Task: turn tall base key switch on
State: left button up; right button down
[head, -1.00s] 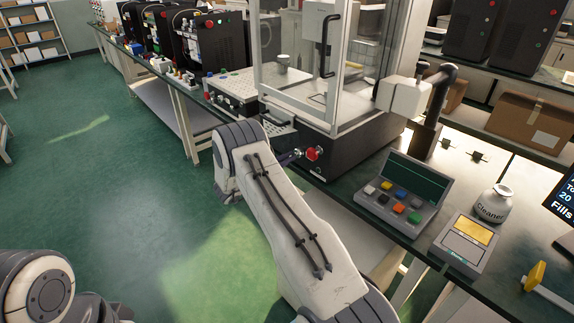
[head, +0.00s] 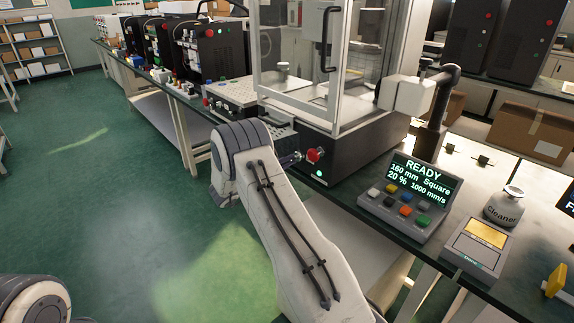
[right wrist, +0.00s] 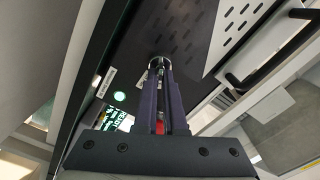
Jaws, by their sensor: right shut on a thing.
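The tall black base (head: 345,150) stands under the glass enclosure on the bench. In the right wrist view the key switch (right wrist: 160,62) is a round metal fitting on the base's dark face (right wrist: 125,58). My right gripper (right wrist: 160,75) is shut on the key at this switch; the fingers hide most of the key. In the head view my right gripper (head: 291,158) reaches the base's front face just left of a red button (head: 315,155), and the switch is hidden there. A green light (head: 319,174) glows on the base, also in the right wrist view (right wrist: 119,96). My left gripper is out of view.
A control panel (head: 410,195) with coloured buttons has a lit screen reading "READY". A cleaner bottle (head: 504,206) and a grey box with a yellow top (head: 474,247) stand to its right. The green floor (head: 130,220) on the left is clear.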

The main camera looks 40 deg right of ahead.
dwell(0.3)
jog(key=c, duration=1)
grip_release()
jog(key=a, duration=1)
jog(key=shift+s+a, duration=0.3)
jog(key=shift+s, duration=0.15)
